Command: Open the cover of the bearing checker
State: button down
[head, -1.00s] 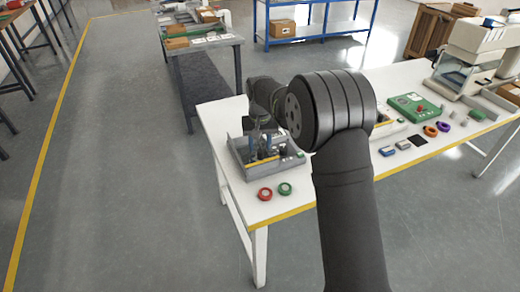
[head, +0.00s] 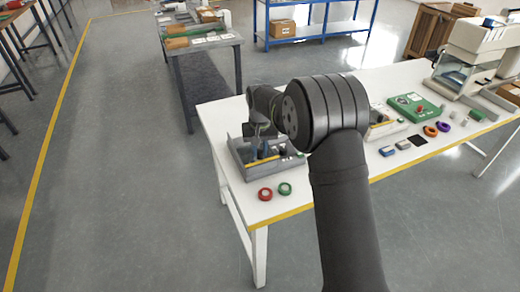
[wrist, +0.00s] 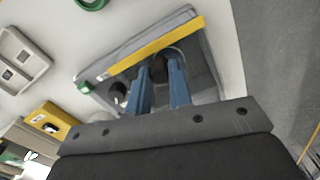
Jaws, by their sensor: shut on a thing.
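The bearing checker (head: 240,157) is a grey box with a yellow strip at the left end of the white table. My gripper (head: 260,146) reaches down into the box, partly hidden by my arm in the head view. In the wrist view its two blue fingers (wrist: 160,72) are close together with a dark part between their tips. They are shut on what looks like the cover; the gripped part is mostly hidden. How far the cover is raised I cannot tell.
A red ring (head: 265,194) and a green ring (head: 285,189) lie in front of the box. A green device (head: 414,107), a purple ring (head: 442,127) and other small parts lie to the right. The table's yellow front edge (head: 300,213) is close to the rings.

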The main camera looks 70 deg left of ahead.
jog(key=a, duration=1)
jog(key=shift+r, duration=0.1)
jog(key=c, duration=1.3)
grip_release()
notch_tip(320, 180, up, 17)
jog(key=shift+r, duration=0.2)
